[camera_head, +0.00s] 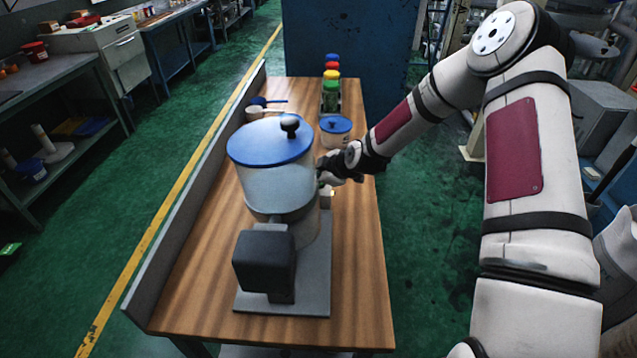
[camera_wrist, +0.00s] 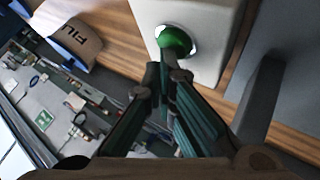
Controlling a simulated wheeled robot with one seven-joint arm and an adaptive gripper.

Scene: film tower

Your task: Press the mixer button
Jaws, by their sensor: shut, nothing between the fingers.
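The mixer (camera_head: 272,190) stands on a grey base plate on the wooden table, with a clear body, a blue lid with a black knob, and a dark motor block. In the wrist view a green round button (camera_wrist: 175,40) sits in a white ring on a pale housing (camera_wrist: 215,60). My gripper (camera_wrist: 166,68) is shut and empty. Its fingertips are just below the button in that picture and overlap its lower edge; I cannot tell whether they touch it. In the head view my gripper (camera_head: 326,178) is at the mixer's right side, and the button is not clear there.
Behind the mixer on the wooden table (camera_head: 190,270) stand a blue-lidded tub (camera_head: 335,130), a rack of coloured-capped bottles (camera_head: 331,85) and a scoop (camera_head: 262,104). A grey rail (camera_head: 200,180) edges the table's left side. The table's right front is clear.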

